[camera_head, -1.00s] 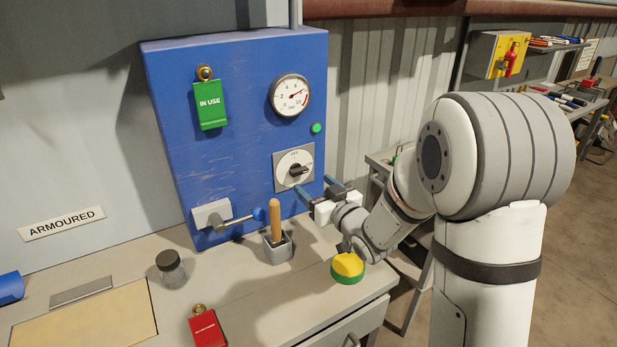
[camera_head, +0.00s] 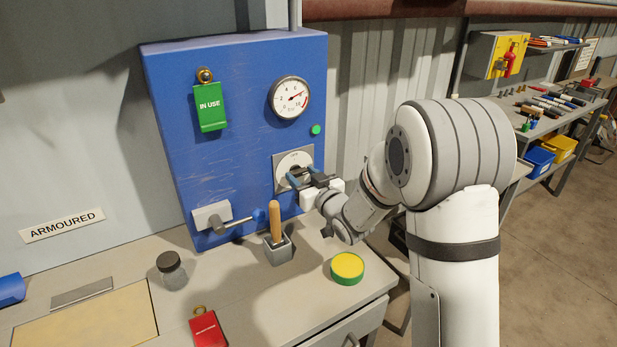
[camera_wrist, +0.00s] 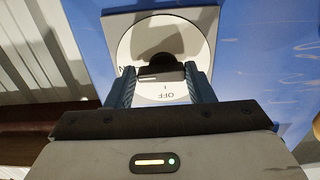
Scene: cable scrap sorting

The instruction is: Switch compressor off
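The compressor's blue panel (camera_head: 230,130) stands at the back of the bench. Its rotary switch has a pale round dial (camera_head: 288,161) on a grey plate. In the wrist view the black knob (camera_wrist: 160,66) has its pale mark pointing left, towards lettering ending in N. The word OFF is upside down below it on the dial. My gripper (camera_head: 302,175) is at the switch with blue fingers on either side of the knob. The fingers partly hide the knob in the head view.
A gauge (camera_head: 290,97) and green lamp (camera_head: 316,129) are above the switch. A green IN USE tag (camera_head: 210,107) hangs at left. Below are a lever valve (camera_head: 213,216), a wooden-handled tool (camera_head: 275,222), a yellow-green round object (camera_head: 347,268), a jar (camera_head: 172,271) and a red tag (camera_head: 207,329).

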